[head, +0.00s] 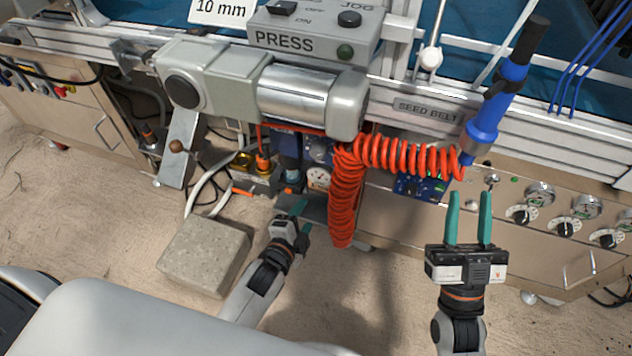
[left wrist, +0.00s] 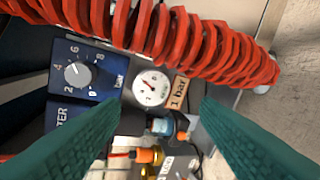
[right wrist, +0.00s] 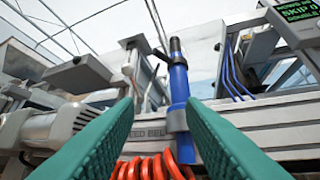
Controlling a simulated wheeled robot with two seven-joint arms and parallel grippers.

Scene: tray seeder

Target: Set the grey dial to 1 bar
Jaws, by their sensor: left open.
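The grey dial (left wrist: 77,74) sits on a blue panel (left wrist: 108,82) marked 2 to 8 and "bar" in the left wrist view; its exact setting is too small to read. Beside it is a round white gauge (left wrist: 151,87) with a "1 bar" tag (left wrist: 179,92); its needle reading is unclear. In the head view the dial (head: 318,149) shows small above the gauge (head: 319,178). My left gripper (head: 302,215) is open and empty, in front of and below the gauge, apart from the dial. My right gripper (head: 469,202) is open and empty at the right.
A coiled red hose (head: 343,205) hangs just right of the dial and gauge and crosses the top of the left wrist view. Brass and orange fittings (head: 262,160) stand left of the gauge. A concrete block (head: 205,254) lies on the sandy floor. A blue tool (head: 488,118) hangs at the right.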

